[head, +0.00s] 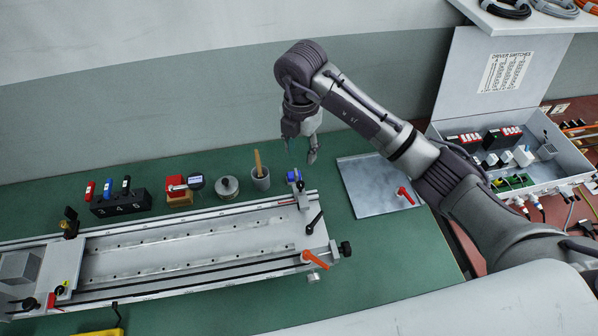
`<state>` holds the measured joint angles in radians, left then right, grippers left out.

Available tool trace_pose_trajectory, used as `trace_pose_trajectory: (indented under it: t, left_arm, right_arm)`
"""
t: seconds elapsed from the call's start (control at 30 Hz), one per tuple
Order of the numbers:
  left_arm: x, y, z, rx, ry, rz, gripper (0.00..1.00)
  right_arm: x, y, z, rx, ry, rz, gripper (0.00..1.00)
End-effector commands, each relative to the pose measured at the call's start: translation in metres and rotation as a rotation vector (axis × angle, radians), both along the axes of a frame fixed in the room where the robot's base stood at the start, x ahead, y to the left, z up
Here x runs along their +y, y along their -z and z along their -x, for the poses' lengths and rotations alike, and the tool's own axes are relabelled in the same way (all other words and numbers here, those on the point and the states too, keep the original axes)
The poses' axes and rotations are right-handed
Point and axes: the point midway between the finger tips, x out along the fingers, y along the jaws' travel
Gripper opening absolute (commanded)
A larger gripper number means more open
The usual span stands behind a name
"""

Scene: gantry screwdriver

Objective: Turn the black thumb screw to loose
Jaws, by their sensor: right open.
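A black knob (346,248) sticks out from the right end of the long metal rail fixture (190,252) and looks like a thumb screw. Another black knob (30,304) is at the fixture's left end; I cannot tell for certain which one is the task's thumb screw. My right gripper (301,153) points down with its fingers apart and empty. In the picture it is above the far right corner of the fixture, near a blue-and-black part (294,176), and away from both knobs. My left gripper is not in view.
An orange lever (315,260) and a black lever (314,222) stand at the fixture's right end. A metal plate (372,186) with a red-orange lever lies to the right. Behind the fixture are a cup (261,180) and a tool block (120,203). An open switch box (515,165) stands far right.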

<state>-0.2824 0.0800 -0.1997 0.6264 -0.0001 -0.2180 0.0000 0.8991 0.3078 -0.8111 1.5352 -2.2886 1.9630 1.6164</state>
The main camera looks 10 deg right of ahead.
Motion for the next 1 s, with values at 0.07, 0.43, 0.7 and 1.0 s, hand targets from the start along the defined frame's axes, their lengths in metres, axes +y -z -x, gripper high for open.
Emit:
trace_pose_trajectory:
  t: [0.07, 0.43, 0.7, 1.0]
  left_arm:
    - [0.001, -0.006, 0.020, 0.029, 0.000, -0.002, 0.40]
    - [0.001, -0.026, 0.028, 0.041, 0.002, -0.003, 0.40]
    - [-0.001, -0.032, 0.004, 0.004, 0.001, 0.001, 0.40]
    - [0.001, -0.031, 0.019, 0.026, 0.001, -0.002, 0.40]
  right_arm:
    - [0.000, 0.014, 0.002, 0.006, 0.001, 0.001, 0.47]
    - [0.000, 0.090, 0.002, 0.006, 0.000, 0.000, 0.47]
    - [0.000, 0.117, 0.001, 0.001, -0.002, -0.001, 0.47]
    - [0.000, 0.120, 0.001, 0.000, -0.003, -0.001, 0.47]
